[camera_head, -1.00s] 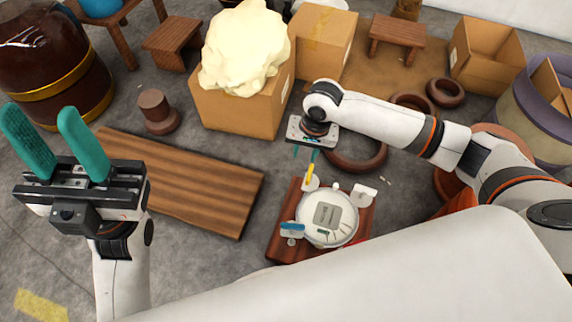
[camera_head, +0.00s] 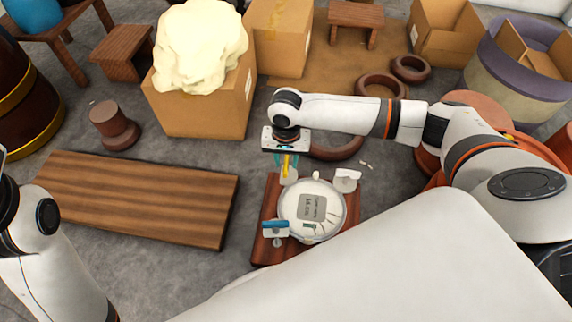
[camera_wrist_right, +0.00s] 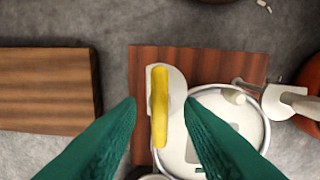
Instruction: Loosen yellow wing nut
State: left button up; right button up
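The yellow wing nut (camera_head: 286,167) stands at the upper left of the round white drum (camera_head: 326,216), on a pale lug. My right gripper (camera_head: 287,162) is directly over it, pointing down. In the right wrist view the yellow wing nut (camera_wrist_right: 159,120) lies between the two green fingers (camera_wrist_right: 160,103), which are apart with a visible gap on each side. A blue wing nut (camera_head: 276,224) is at the drum's left, and a white lug (camera_head: 346,178) is at its upper right. My left arm shows at the left edge; its fingers are out of view.
The drum rests on a dark red wooden board (camera_head: 265,205). A wide brown plank (camera_head: 135,200) lies to the left. A cardboard box (camera_head: 200,108) with a cream lump stands behind, and a dark ring (camera_head: 335,150) lies just beyond the drum. My white body covers the near foreground.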

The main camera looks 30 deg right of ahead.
jog(key=shift+f, duration=0.4)
